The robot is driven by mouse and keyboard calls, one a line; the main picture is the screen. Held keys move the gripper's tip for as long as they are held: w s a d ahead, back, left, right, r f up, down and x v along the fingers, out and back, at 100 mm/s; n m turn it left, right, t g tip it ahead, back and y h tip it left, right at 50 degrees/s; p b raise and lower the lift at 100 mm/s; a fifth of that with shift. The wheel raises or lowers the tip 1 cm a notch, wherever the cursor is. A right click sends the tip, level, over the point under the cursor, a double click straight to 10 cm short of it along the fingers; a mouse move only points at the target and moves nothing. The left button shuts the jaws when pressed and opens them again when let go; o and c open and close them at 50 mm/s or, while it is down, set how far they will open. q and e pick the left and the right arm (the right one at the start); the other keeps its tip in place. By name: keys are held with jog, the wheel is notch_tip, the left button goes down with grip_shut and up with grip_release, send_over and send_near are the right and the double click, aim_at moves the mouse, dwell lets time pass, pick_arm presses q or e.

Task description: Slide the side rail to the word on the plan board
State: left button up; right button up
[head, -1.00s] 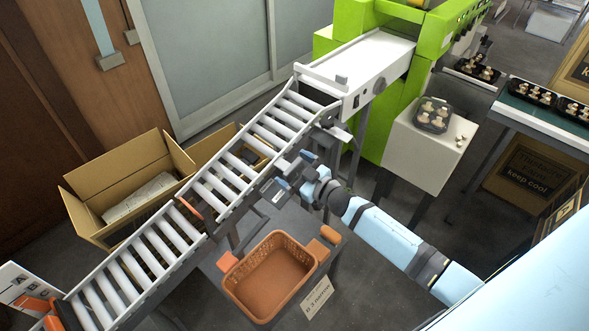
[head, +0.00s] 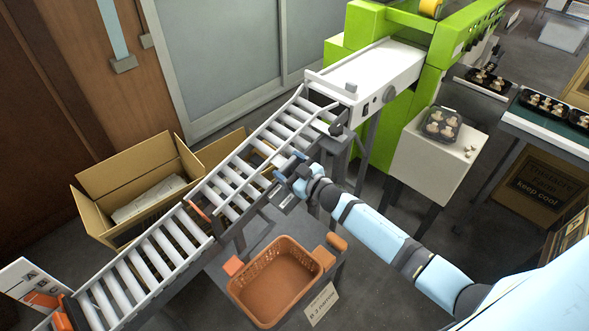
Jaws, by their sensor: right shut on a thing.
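The roller conveyor (head: 170,248) slopes from the white bed at the upper middle down to the lower left. My right gripper (head: 287,166) is at the conveyor's near side, its blue fingers over the edge of the rollers. It is shut on part of the side rail there; the held part is mostly hidden by the fingers. A grey plate with a pale label (head: 284,198) sits just below the gripper. The plan board (head: 321,304) is a small white card at the basket's lower right; its word looks like "narrow". My left gripper is not in view.
An orange basket (head: 238,290) stands on a grey table below the conveyor, with orange blocks around it. An open carton (head: 100,222) is behind the conveyor. A white board with letters (head: 22,274) stands at lower left. A white stand (head: 433,172) holds a mushroom tray.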

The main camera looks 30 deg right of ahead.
jog(key=o, duration=0.8)
jog(key=shift+w+r, duration=0.1)
jog(key=shift+r, duration=0.05)
jog(key=o, duration=0.4)
jog(key=shift+o, duration=0.4)
jog(key=shift+w+a, duration=0.1)
jog(key=shift+s, duration=0.35)
jog(key=v, duration=1.3)
jog(key=shift+d, duration=0.2)
